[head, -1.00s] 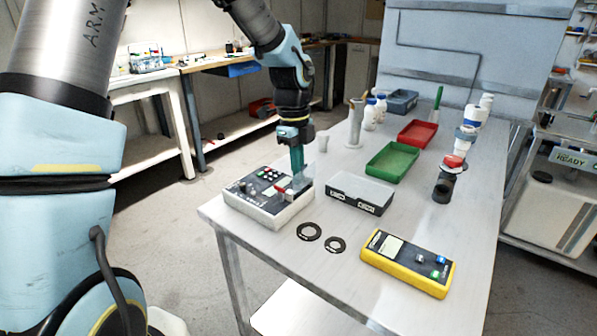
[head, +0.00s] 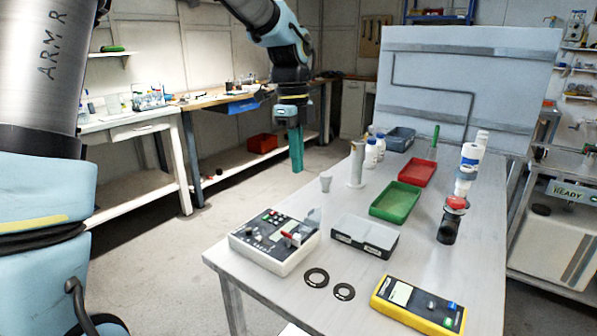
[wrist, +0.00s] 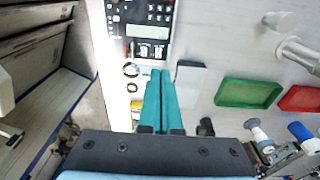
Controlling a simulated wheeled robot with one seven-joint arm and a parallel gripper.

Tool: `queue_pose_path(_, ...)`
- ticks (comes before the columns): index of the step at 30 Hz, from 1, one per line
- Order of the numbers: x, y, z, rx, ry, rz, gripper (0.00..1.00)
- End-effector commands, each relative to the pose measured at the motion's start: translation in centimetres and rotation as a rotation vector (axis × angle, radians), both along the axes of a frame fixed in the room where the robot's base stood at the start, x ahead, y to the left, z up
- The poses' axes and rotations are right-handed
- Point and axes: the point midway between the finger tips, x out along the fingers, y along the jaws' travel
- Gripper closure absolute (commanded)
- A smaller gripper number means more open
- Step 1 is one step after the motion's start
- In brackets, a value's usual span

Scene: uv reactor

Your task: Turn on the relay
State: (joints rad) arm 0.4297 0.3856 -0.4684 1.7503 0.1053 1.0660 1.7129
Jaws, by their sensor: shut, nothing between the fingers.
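A white control box with a black panel (head: 262,236) sits on the near left corner of the table. It has several red and light buttons, a small display and a red-and-white switch part (head: 292,238) at its right side. A grey, translucent upright piece stands at its back right corner. The switch's exact position is too small to tell. My gripper (head: 297,171) is shut and empty, pointing down above and behind the box, clear of it. In the wrist view the teal fingers (wrist: 160,73) lie together, and the box panel (wrist: 140,18) is at the top.
Green (head: 396,201) and red (head: 417,172) trays, a pale cylinder (head: 356,165) and bottles stand farther back.

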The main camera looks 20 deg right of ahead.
Motion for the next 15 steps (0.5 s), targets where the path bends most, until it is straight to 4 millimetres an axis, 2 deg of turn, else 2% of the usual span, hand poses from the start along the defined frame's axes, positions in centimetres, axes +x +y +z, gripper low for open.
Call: queue_pose_path(15,-0.71,-0.12,-0.49,-0.001,0.016,-0.002,1.00)
